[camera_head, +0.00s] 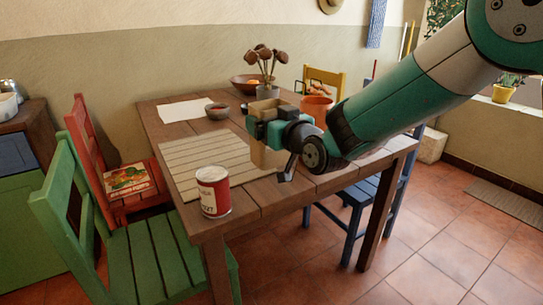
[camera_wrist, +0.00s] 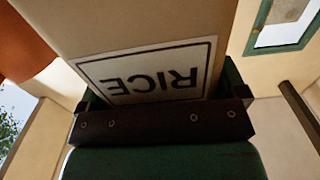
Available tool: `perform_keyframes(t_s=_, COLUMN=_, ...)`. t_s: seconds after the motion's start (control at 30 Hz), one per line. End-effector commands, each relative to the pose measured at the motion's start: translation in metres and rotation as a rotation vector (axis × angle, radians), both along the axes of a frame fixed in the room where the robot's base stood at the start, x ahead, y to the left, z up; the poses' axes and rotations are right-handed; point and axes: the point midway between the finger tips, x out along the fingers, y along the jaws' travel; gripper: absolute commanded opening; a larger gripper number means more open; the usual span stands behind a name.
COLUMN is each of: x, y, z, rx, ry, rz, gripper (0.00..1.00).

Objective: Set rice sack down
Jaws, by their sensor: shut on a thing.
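The rice sack (camera_head: 264,156) is a tan, box-like pack held upright over the wooden table (camera_head: 232,223). My gripper (camera_head: 268,120) is shut around its upper part. The sack's lower end is near the right edge of the slatted mat (camera_head: 205,162). I cannot tell whether it touches the table. In the wrist view the sack (camera_wrist: 150,25) fills the upper middle, its "RICE" label upside down, with my gripper (camera_wrist: 160,118) against it.
A red and white can (camera_head: 213,192) stands at the table's near corner. An orange pot (camera_head: 316,108), a small bowl (camera_head: 217,111), a vase of dried flowers (camera_head: 267,90) and white paper (camera_head: 185,111) are farther back. Chairs surround the table. The mat's surface is clear.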

Motion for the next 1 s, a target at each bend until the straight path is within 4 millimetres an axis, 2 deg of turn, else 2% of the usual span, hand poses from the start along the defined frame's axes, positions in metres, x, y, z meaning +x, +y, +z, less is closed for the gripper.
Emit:
perform_keyframes(t_s=0.03, x=0.001, y=0.0, z=-0.013, rx=0.0, ry=0.0, rz=-0.001, gripper=0.33)
perform_keyframes(t_s=0.1, x=0.0, y=0.0, z=-0.023, rx=0.002, ry=-0.001, rz=-0.001, gripper=0.33)
perform_keyframes(t_s=0.37, x=0.0, y=0.0, z=-0.042, rx=0.001, ry=-0.002, rz=-0.001, gripper=0.33)
perform_keyframes(t_s=0.6, x=0.0, y=0.0, z=-0.076, rx=0.001, ry=-0.002, rz=-0.001, gripper=0.33)
perform_keyframes(t_s=1.0, x=0.0, y=0.0, z=-0.081, rx=0.003, ry=-0.004, rz=-0.001, gripper=0.33)
